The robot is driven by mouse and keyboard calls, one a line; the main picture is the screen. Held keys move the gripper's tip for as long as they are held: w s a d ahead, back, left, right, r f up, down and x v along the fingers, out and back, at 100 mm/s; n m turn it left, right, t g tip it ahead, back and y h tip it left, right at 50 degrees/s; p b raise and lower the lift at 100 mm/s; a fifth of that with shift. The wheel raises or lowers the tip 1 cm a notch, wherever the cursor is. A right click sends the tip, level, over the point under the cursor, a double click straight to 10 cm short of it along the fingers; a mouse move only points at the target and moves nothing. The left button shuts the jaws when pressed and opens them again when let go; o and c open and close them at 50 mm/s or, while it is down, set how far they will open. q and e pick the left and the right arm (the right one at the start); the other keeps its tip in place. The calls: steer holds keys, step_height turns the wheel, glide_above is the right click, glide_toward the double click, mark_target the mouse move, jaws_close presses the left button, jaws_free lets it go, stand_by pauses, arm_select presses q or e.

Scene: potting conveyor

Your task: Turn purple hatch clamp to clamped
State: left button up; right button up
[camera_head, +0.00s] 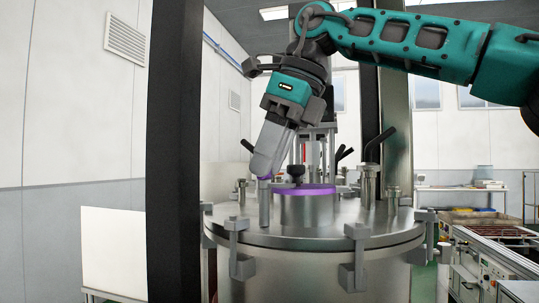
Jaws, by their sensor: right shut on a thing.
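The purple hatch clamp (265,177) shows as a small purple piece on top of a grey post, at the left of the round hatch (305,208) on the steel vessel's lid. The hatch has a purple band around its upper edge and a dark knob on top. My right gripper (264,172) reaches down from above, tilted, and is shut on the clamp. Its fingers hide most of the clamp, so I cannot tell which way the clamp points. My left gripper is not in view.
The vessel lid (285,236) carries grey clamps around its rim and several upright fittings. A thick dark post (173,150) stands close at the left. Another dark upright (369,100) stands behind. A conveyor (490,250) lies at the right.

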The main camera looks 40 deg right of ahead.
steer(key=n, duration=0.2)
steer(key=n+g+y, duration=0.1)
steer(key=n, duration=0.1)
steer(key=shift+w+d+n, duration=0.1)
steer(key=shift+w+n, duration=0.1)
steer(key=shift+n, duration=0.1)
steer(key=n+g, duration=0.1)
steer(key=n, duration=0.1)
steer(key=n+g, duration=0.1)
steer(key=n, duration=0.1)
steer(key=shift+w+n+y, duration=0.15)
steer(key=shift+n+y, duration=0.15)
steer(key=shift+d, duration=0.1)
steer(key=o, duration=1.1)
steer(key=shift+c, duration=0.2)
